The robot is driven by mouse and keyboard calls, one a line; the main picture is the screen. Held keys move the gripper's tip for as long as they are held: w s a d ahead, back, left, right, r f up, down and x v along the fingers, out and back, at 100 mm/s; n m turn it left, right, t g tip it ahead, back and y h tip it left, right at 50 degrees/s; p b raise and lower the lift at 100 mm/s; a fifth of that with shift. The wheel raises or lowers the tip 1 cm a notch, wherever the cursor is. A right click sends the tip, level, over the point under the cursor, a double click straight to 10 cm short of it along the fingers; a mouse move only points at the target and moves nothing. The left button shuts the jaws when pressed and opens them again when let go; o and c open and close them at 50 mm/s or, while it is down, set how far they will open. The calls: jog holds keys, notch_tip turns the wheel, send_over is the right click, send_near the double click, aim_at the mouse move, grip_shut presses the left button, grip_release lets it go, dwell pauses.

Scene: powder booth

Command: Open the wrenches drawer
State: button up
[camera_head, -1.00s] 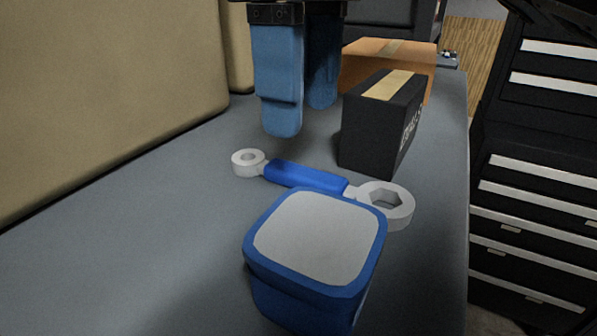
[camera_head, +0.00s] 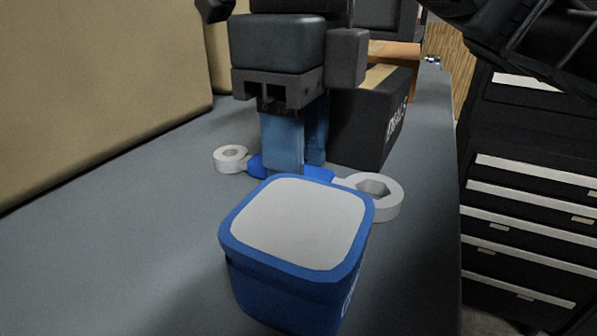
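A black drawer cabinet (camera_head: 520,235) with pale handle strips stands at the right, beyond the bench edge. Its visible drawers look shut; any labels are too small to read. My gripper (camera_head: 297,168) points down over the bench, away from the cabinet. Its blue fingers are at the blue handle of a wrench (camera_head: 374,190) with pale ring ends. The near finger hides the middle of the handle. The far finger is partly hidden, so I cannot tell whether they grip it.
A blue box with a grey lid (camera_head: 297,226) stands in front of the wrench. Tan panels (camera_head: 100,95) line the left. The bench's left front is clear.

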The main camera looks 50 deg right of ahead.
grip_shut()
dwell(0.4)
notch_tip(320, 180, up, 10)
jog(key=b, duration=0.1)
jog(key=shift+b, duration=0.3)
